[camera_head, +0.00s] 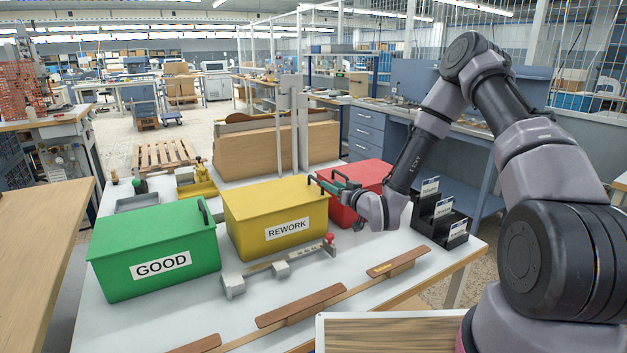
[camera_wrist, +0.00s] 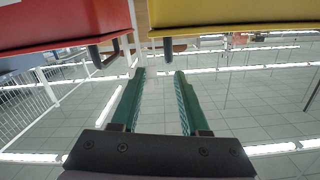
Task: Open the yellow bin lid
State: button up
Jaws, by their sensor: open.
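The yellow bin (camera_head: 252,236), labelled REWORK, stands on the white table with its lid (camera_head: 272,198) down. A dark handle (camera_head: 315,183) sits at the lid's right edge. My gripper (camera_head: 333,182) is between the yellow and red bins, close to that handle, its green fingers pointing left. In the wrist view, my gripper (camera_wrist: 160,74) is open and empty. The yellow bin (camera_wrist: 235,12) fills the top right there, and its dark handle (camera_wrist: 168,46) shows just beyond the fingertips, roughly between them. Contact with the handle is not visible.
The red bin (camera_head: 373,173) stands close on the right, partly behind my wrist; it also shows in the wrist view (camera_wrist: 62,22). The green GOOD bin (camera_head: 150,270) stands left. A metal fixture (camera_head: 270,270) and wooden strips (camera_head: 300,305) lie in front. A black card holder (camera_head: 440,225) stands right.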

aim_at(310, 176)
jog(key=shift+t, duration=0.4)
jog(key=x, duration=0.3)
jog(key=a+x, duration=0.1)
jog(key=x, duration=0.3)
jog(key=f+x, duration=0.1)
jog(key=x, duration=0.2)
jog(key=shift+s+a, duration=0.25)
grip_shut()
dwell(0.9)
